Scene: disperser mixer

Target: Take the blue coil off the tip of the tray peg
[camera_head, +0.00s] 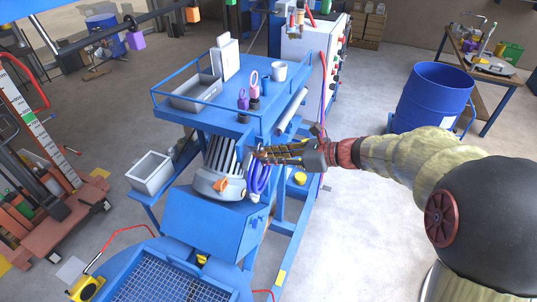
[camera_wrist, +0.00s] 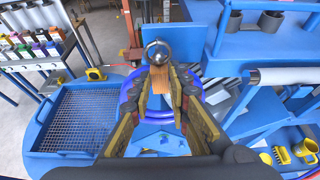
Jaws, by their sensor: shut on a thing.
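The blue coil (camera_head: 260,180) hangs in several loops at the side of the blue machine, just below my gripper (camera_head: 263,156) in the head view. In the wrist view the blue coil (camera_wrist: 128,102) curves out beside and beneath the fingers of my gripper (camera_wrist: 168,88). A shiny round metal end (camera_wrist: 157,52), which looks like the peg tip, shows just beyond the fingertips.
The blue upper tray (camera_head: 180,116) holds a grey bin, pink-handled tools and a white cup (camera_head: 279,71). A grey motor (camera_head: 218,184) with an orange part is close left of my gripper. A blue drum (camera_head: 432,97) stands right. Floor between machine and drum is clear.

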